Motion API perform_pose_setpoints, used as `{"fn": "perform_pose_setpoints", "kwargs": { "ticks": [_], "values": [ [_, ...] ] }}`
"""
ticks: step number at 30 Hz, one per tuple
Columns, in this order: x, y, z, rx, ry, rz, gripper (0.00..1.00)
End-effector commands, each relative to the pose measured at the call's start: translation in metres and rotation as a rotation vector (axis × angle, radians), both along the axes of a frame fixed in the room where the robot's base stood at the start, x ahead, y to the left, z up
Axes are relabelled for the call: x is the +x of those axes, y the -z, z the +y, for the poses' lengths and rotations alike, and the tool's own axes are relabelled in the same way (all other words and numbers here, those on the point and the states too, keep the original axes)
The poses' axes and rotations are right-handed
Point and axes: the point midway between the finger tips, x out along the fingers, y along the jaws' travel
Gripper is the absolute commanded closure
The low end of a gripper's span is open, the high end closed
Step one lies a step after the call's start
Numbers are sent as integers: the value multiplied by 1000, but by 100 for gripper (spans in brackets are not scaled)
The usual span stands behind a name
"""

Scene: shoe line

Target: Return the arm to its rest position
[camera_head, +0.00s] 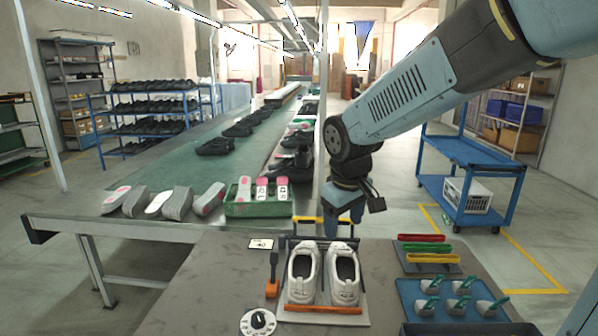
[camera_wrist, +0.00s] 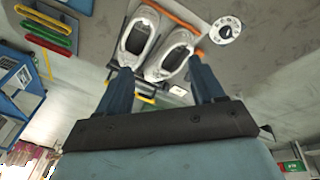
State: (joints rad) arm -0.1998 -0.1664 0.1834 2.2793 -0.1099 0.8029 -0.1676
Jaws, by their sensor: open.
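My gripper (camera_wrist: 160,92) is open in the wrist view, with two dark blue fingers apart and nothing between them. In the head view my arm reaches in from the upper right, and my gripper (camera_head: 343,212) hangs behind the shoes; its fingertips are partly hidden there. A pair of white shoes (camera_head: 322,272) stands side by side on a small holder with an orange front bar (camera_head: 322,309). The shoes also show in the wrist view (camera_wrist: 158,42), beyond the fingertips. I cannot tell whether the fingers touch anything.
A dial (camera_head: 260,321) and an orange-handled tool (camera_head: 272,275) lie left of the shoes. Coloured bars (camera_head: 428,248) and a blue tray (camera_head: 455,300) lie to the right. A green crate (camera_head: 258,207) stands on the conveyor. A blue cart (camera_head: 470,160) stands behind right.

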Motion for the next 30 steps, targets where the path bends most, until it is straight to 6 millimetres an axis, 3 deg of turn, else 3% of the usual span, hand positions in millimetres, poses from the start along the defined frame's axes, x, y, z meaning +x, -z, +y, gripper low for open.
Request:
{"fn": "perform_pose_setpoints", "kwargs": {
  "ticks": [9,18,24,30],
  "values": [
    [-53,-44,-69,74,240,-101,32],
    [-113,-65,-117,169,450,-188,32],
    [-142,-69,-134,221,543,-227,32],
    [-152,-69,-139,241,575,-239,32]
  ]
}}
